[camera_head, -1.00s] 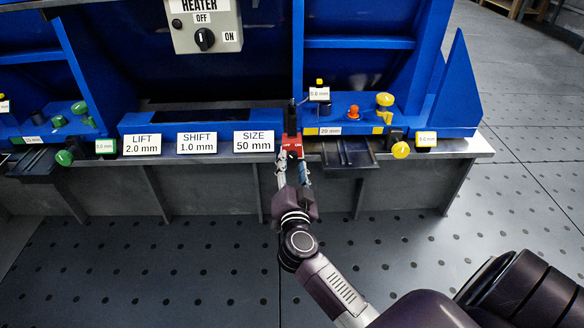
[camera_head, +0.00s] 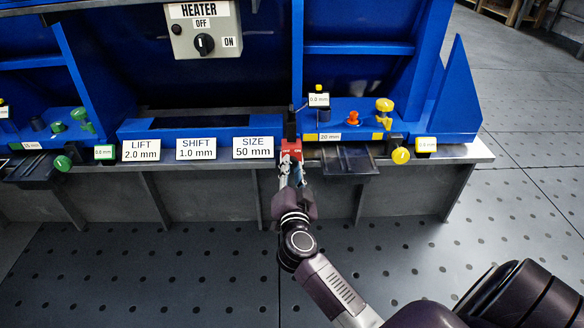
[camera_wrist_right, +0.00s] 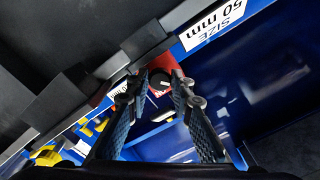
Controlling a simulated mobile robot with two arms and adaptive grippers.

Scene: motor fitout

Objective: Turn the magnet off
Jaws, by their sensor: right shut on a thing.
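The magnet switch is a small red block (camera_head: 291,149) on the front edge of the bench, right of the SIZE 50 mm label. My right gripper (camera_head: 291,174) reaches up to it from below, its fingers close together at the block. In the right wrist view, a round dark knob (camera_wrist_right: 160,82) with a small white mark sits on the red block. The fingertips (camera_wrist_right: 157,92) are on either side of the knob, shut on it. The switch lettering is too small to read surely. My left gripper is not in view.
A HEATER box (camera_head: 204,32) with a black knob is above. Labels LIFT, SHIFT and SIZE (camera_head: 253,148) line the bench edge to the left. A yellow knob (camera_head: 400,155) and a dark tray (camera_head: 347,160) lie to the right. The floor in front is clear.

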